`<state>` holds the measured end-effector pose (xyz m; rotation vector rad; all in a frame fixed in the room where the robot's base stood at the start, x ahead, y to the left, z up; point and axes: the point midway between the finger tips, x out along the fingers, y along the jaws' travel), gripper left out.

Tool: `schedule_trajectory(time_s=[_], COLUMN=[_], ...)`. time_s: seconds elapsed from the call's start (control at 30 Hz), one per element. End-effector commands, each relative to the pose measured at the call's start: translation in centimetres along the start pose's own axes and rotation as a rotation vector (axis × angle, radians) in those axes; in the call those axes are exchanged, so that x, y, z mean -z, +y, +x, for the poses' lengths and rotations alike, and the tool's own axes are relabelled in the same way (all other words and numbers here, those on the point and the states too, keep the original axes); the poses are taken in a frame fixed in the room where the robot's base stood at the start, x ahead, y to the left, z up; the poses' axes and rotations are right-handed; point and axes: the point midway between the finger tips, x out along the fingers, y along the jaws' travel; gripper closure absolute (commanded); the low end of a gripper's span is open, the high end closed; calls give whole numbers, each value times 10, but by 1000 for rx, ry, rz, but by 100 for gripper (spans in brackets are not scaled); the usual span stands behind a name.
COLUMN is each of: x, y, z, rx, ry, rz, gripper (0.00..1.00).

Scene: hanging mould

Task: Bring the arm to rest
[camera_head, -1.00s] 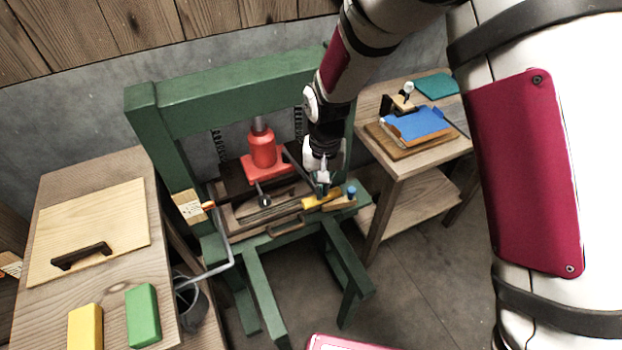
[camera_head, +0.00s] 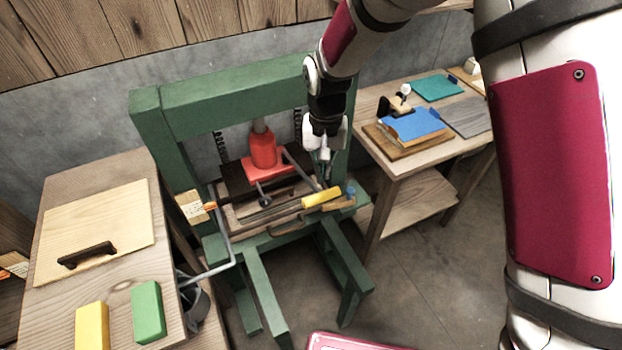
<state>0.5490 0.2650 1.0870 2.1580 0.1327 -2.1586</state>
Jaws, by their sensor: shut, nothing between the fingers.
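My gripper (camera_head: 325,180) is at the end of my arm, over the right side of the green press (camera_head: 235,108). Its fingers point down and are shut with nothing between them. Its tips are close to the yellow-handled tool (camera_head: 321,197) at the front of the press in the picture; whether they touch it I cannot tell. My arm comes in from the top right and bends down to the gripper.
The red jack (camera_head: 263,150) stands in the press, just left of my gripper. A side table (camera_head: 400,165) with a blue pad (camera_head: 414,125) stands right. A wooden table (camera_head: 55,290) with a green block (camera_head: 148,312) and a yellow block (camera_head: 92,327) stands left.

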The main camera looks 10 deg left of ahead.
Motion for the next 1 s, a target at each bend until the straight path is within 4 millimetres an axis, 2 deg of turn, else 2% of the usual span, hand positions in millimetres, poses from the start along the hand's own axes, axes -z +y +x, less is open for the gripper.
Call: schedule_trajectory(time_s=[0.3,0.43,0.57,0.67,0.8,1.0], x=[0,4,8,7,-5,-35], y=[0,9,34,62,101,151], z=[0,-13,-49,-84,-127,-174], rx=[0,6,18,29,38,40], ry=[1,16,54,96,153,237], rz=[0,5,17,27,42,62], gripper=[100,100,100,100,100,100])
